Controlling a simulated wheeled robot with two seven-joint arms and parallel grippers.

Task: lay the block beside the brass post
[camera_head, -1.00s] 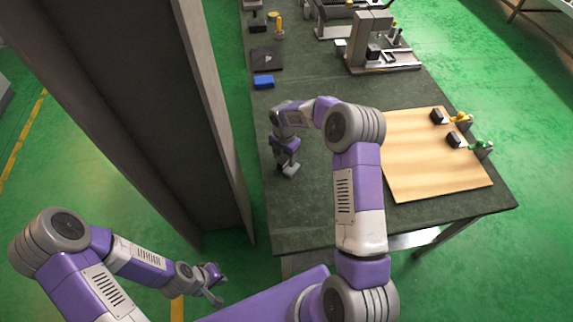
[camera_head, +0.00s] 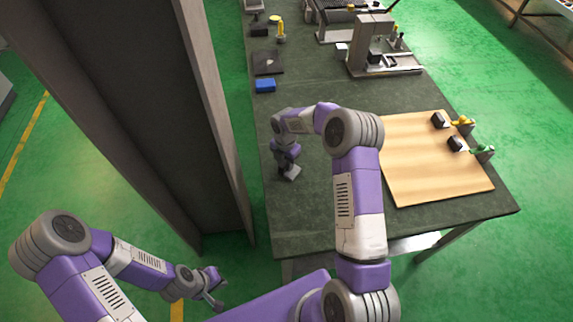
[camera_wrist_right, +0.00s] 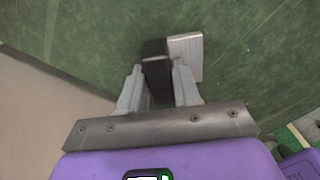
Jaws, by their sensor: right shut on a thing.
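My right gripper (camera_head: 290,172) is low over the left part of the dark green table (camera_head: 300,215). In the right wrist view its two fingers (camera_wrist_right: 158,72) are closed on a dark block (camera_wrist_right: 155,50). A small yellow upright thing (camera_head: 281,30), perhaps the brass post, stands at the far left of the table, well away from my right gripper. My left gripper (camera_head: 212,290) hangs off the table at the lower left; its jaw opening is unclear.
A blue block (camera_head: 265,86) and a dark square plate (camera_head: 268,62) lie along the table's left edge. A wooden board (camera_head: 430,180) with two clamps lies at the right. A grey machine (camera_head: 378,50) stands behind. A tall dark panel (camera_head: 130,100) rises left of the table.

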